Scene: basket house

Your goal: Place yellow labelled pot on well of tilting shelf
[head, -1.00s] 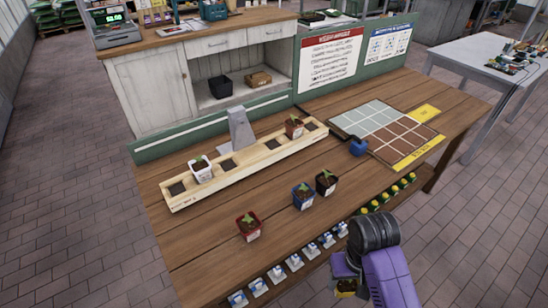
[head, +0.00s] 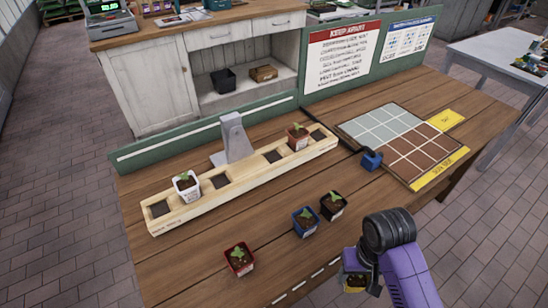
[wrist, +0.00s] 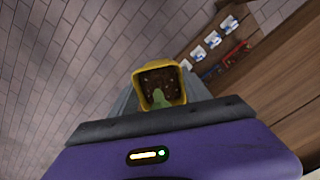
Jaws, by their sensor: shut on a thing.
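My gripper (head: 357,268) is shut on the yellow pot (head: 355,281), just off the table's front edge. In the wrist view the yellow pot (wrist: 160,86) shows from above, with dark soil and a small green plant; its label is not visible. The tilting shelf (head: 246,180) is a long pale wooden beam with a row of square wells, by a grey metal support (head: 236,138). A white pot (head: 187,186) sits near its left end and a red-brown pot (head: 298,137) near its right end. Empty dark wells show between them and at both ends.
A red pot (head: 239,259), a blue pot (head: 305,222) and a black pot (head: 333,206) stand on the table between my gripper and the shelf. A blue object (head: 371,161) and a grid mat (head: 395,130) lie at right.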

